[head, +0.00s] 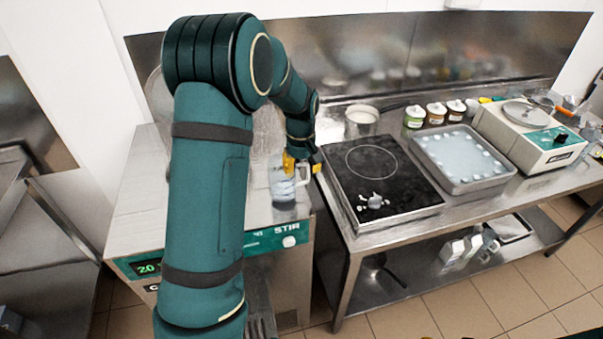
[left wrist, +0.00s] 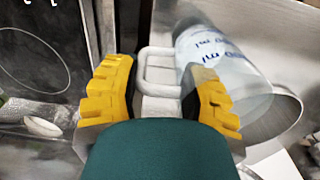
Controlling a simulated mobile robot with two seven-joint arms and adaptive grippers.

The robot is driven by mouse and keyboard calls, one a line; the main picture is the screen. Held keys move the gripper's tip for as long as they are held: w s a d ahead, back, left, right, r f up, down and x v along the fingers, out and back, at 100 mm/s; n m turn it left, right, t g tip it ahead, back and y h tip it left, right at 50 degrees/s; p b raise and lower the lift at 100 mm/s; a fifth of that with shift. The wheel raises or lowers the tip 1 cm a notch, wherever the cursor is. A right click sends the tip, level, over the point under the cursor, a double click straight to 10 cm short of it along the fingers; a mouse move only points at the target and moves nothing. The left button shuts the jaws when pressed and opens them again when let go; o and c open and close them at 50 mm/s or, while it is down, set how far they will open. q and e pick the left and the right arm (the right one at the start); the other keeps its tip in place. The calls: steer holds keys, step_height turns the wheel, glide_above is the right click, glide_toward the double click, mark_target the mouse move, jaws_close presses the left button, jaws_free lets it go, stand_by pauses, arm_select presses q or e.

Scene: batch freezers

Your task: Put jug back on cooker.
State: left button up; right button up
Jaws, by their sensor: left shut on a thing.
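The clear jug (head: 283,188) with blue volume marks is at the right front edge of the steel machine top, left of the cooker. My left gripper (head: 300,168) is shut on the jug's handle. In the left wrist view, the handle (left wrist: 158,72) lies between the yellow fingers (left wrist: 160,95), with the jug body (left wrist: 225,72) to the right. I cannot tell whether the jug's base touches the machine top. The cooker (head: 385,172) is a black glass plate with a ring mark, on the steel table. Only small yellow bits, perhaps my right gripper, show at the head view's bottom edge.
A metal tray (head: 432,151), several small jars (head: 436,113) and a white pot (head: 361,120) stand around the cooker. A scale-like device (head: 540,140) is farther right. A gap separates the machine (head: 128,235) from the table.

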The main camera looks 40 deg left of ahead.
arm_select(q)
steer(key=shift+f, duration=0.95)
steer(key=shift+f, duration=0.15)
steer(key=o, duration=1.2)
steer(key=shift+o, duration=0.2)
steer(key=shift+r, duration=0.3)
step_height(320, 180, up, 12)
steer(key=shift+s+f+p, duration=0.1)
steer(key=shift+p, duration=0.3)
